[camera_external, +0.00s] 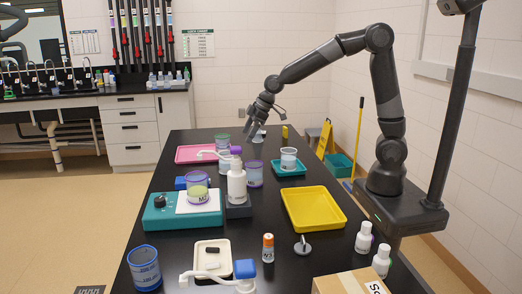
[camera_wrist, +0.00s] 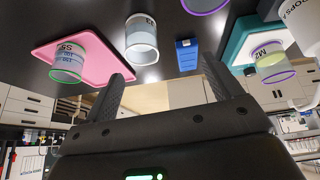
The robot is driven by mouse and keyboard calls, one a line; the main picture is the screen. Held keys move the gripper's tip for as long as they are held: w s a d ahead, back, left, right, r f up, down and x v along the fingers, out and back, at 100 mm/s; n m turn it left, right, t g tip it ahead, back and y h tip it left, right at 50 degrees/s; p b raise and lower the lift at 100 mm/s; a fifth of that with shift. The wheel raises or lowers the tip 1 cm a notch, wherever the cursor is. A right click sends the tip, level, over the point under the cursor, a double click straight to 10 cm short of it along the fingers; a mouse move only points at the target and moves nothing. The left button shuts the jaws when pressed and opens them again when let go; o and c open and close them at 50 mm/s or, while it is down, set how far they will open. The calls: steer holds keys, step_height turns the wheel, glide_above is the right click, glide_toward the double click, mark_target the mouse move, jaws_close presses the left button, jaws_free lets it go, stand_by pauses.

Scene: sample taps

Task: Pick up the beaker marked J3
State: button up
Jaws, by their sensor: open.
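A clear beaker (camera_wrist: 141,38) with a pale rim stands on the black bench in the wrist view; its mark seems to end in 3, but the first character is unclear. My gripper (camera_external: 266,114) is above the far part of the bench, tilted downward. In the wrist view my gripper (camera_wrist: 162,66) is open and empty. The beaker shows roughly between and beyond the fingertips, apart from them.
A green-rimmed beaker (camera_wrist: 67,62) stands on the pink tray (camera_wrist: 105,30). A blue box (camera_wrist: 187,54) lies near the clear beaker. A beaker marked M2 (camera_external: 199,192) stands on the teal device (camera_external: 160,216). The yellow tray (camera_external: 312,209) is empty.

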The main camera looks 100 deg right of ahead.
mark_target(227, 162)
steer(key=w+d+f, duration=0.1)
steer(key=w+f, duration=0.2)
steer(key=f, duration=0.1)
steer(key=w+d+f, duration=0.2)
steer(key=w+f, duration=0.1)
steer(key=f, duration=0.2)
steer(key=w+d+f, duration=0.1)
steer(key=w+f, duration=0.3)
steer(key=shift+d+f, duration=0.25)
steer(key=shift+d, duration=0.15)
steer(key=c, duration=1.2)
steer(key=shift+o, duration=0.2)
steer(key=shift+r, duration=0.25)
